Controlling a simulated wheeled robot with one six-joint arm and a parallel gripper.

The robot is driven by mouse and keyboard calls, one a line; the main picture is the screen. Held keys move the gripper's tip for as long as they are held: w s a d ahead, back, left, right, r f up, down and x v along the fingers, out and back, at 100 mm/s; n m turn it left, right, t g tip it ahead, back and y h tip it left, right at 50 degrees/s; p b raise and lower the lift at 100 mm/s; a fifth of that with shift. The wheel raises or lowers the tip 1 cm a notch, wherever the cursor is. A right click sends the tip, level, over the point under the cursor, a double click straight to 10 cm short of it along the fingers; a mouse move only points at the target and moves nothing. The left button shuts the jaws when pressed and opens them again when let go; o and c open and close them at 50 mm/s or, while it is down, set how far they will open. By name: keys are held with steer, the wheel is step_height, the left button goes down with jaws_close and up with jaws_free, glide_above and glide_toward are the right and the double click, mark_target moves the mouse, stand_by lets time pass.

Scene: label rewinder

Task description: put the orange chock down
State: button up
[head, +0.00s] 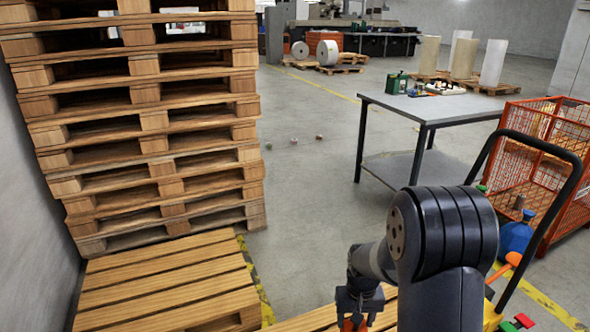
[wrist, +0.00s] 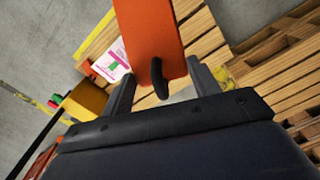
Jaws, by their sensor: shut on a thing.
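The orange chock (wrist: 148,38) is a long orange block with a black curved piece near its lower end in the wrist view. My gripper (wrist: 160,80) has a finger on either side of it and is shut on it. In the head view my gripper (head: 359,303) is at the bottom, and only a sliver of the orange chock (head: 349,325) shows below it. Slatted wooden boards (wrist: 195,50) lie behind the chock; whether it touches them I cannot tell.
A tall pallet stack (head: 150,120) stands at the left, with a low pallet (head: 165,285) before it. A grey table (head: 440,108) and an orange mesh cage (head: 545,150) are at the right. A yellow box (wrist: 86,101) and a white-pink label (wrist: 113,60) lie left of the chock.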

steer(key=r+p, duration=0.3)
steer(key=p, duration=0.1)
steer(key=r+p, duration=0.2)
steer(key=shift+s+r, duration=0.3)
steer(key=shift+s, duration=0.1)
